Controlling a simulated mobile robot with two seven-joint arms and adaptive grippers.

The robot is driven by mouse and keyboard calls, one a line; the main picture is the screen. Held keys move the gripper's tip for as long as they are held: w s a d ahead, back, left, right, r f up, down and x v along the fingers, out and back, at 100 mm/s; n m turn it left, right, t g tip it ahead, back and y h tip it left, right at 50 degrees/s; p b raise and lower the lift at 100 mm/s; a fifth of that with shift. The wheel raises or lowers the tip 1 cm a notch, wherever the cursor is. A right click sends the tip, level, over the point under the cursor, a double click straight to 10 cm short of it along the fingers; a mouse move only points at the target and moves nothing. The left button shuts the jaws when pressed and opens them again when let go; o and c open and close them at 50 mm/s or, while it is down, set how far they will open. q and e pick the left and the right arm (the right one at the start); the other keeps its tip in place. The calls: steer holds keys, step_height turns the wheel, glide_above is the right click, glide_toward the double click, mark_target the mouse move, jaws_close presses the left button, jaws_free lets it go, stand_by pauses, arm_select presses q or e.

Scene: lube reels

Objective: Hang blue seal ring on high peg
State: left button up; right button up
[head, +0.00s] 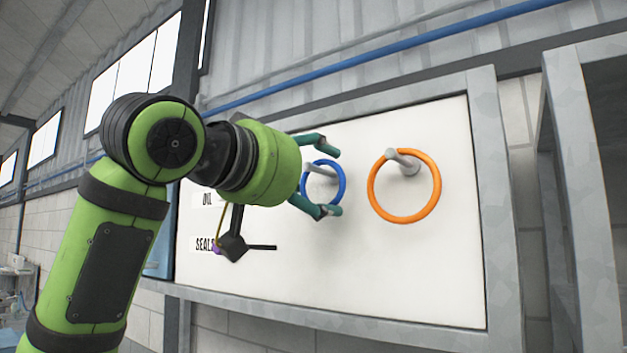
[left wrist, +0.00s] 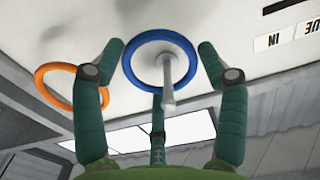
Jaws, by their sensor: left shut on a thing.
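The blue seal ring (head: 342,187) is upright near the white board, with a grey peg (head: 318,168) passing through its opening. My left gripper (head: 330,178) is shut on the ring, its teal fingers spread around the outside, above and below it in the head view. The left wrist view shows the blue ring (left wrist: 131,82) between the fingers (left wrist: 158,70), with the peg (left wrist: 167,85) pointing toward the camera. Exact finger contact is hard to see. Whether the ring rests on the peg cannot be told. My right gripper is not in view.
An orange ring (head: 436,190) hangs on another peg (head: 404,160) to the right. The white board (head: 420,270) has a grey frame (head: 340,309) and a SEALS label (head: 204,244). A dark fitting (head: 234,247) is below my left wrist. A grey structure (head: 590,180) stands at the right.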

arm_select(q)
steer(key=o, duration=0.9)
